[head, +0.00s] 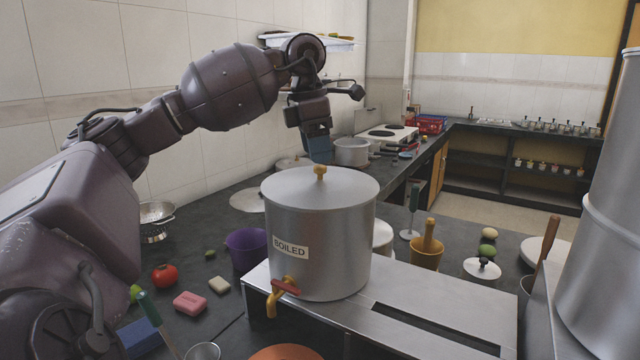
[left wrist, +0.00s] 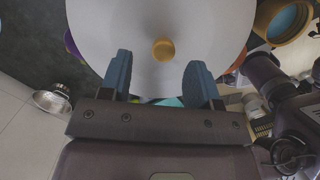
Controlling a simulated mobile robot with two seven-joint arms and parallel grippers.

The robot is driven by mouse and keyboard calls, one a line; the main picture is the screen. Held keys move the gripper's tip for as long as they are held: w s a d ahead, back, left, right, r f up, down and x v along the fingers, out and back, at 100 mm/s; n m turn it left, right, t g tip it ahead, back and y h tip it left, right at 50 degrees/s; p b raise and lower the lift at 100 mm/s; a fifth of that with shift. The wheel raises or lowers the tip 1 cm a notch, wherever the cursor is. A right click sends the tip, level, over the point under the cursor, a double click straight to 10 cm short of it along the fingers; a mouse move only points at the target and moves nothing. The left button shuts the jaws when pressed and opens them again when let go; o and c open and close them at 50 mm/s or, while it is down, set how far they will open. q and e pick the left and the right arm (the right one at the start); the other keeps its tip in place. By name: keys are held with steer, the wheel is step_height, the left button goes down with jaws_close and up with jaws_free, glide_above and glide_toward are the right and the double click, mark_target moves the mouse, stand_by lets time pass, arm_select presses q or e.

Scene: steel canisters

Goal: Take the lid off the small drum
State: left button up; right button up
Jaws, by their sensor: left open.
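The small drum (head: 335,235) is a steel cylinder labelled BOILED, with a brass tap and red handle low on its front. It stands upright on a steel stand. Its flat lid (head: 290,184) is on top, with a brass knob (head: 320,173) in the middle. My left gripper (head: 320,158) hangs with its blue fingers pointing down, over the lid near the knob. In the left wrist view the gripper (left wrist: 162,70) is open and empty, and the knob (left wrist: 163,49) shows just beyond the fingertips, roughly between them. My right gripper is not in view.
The steel stand (head: 440,305) has a dark slot. A tall steel canister (head: 605,210) stands at the right. A purple bucket (head: 247,248), a tomato (head: 165,276) and a pink soap (head: 190,303) lie left of the drum. A yellow mortar (head: 426,255) stands to its right.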

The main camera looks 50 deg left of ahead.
mark_target(320, 166)
arm_select(q)
steer(key=f, duration=0.4)
steer(key=shift+w+d+f, duration=0.15)
steer(key=shift+w+d, duration=0.1)
steer(key=shift+d, duration=0.05)
jaws_close()
